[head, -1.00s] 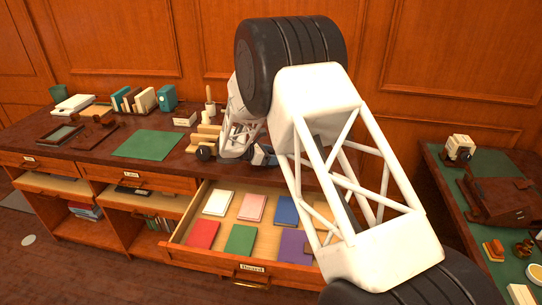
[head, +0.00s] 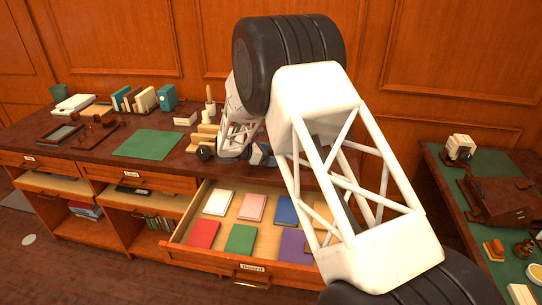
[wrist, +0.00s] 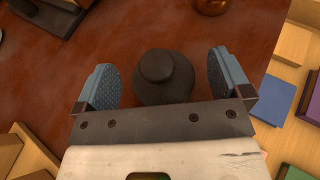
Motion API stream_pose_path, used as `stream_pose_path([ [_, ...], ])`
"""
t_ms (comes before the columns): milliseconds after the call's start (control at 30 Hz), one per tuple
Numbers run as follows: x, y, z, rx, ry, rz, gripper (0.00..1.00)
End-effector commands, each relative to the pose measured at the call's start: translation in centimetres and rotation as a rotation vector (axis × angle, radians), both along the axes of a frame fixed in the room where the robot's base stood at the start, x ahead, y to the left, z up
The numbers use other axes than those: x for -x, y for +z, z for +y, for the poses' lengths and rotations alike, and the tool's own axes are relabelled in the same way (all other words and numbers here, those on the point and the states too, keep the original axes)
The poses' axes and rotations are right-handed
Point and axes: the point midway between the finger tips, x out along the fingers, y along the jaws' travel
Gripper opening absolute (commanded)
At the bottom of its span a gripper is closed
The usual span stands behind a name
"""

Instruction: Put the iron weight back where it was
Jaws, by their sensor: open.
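The iron weight (wrist: 165,80) is a dark, round piece with a knob on top. In the wrist view it stands on the dark red-brown desk top, between the two blue-padded fingers of my gripper (wrist: 162,77). The fingers are open, with a gap on each side of the weight. In the head view my gripper (head: 258,154) is low over the desk, behind the open drawer. I cannot make out the weight there; my arm covers much of that area.
An open drawer (head: 211,260) holds several coloured books, in front of the desk (head: 95,146). Wooden blocks (head: 203,138) stand just left of my gripper. A green mat (head: 148,144) lies further left. A side table (head: 450,203) is at the right.

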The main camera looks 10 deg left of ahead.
Motion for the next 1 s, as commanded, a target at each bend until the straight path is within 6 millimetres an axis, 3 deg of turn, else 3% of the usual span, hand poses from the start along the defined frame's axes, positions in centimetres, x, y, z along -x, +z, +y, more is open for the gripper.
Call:
stream_pose_path([
  [633, 4.7, 3.6, 7.1, -0.001, 0.001, -0.001, 0.96],
  [1000, 5.7, 4.3, 8.6, 0.000, -0.001, 0.000, 0.96],
])
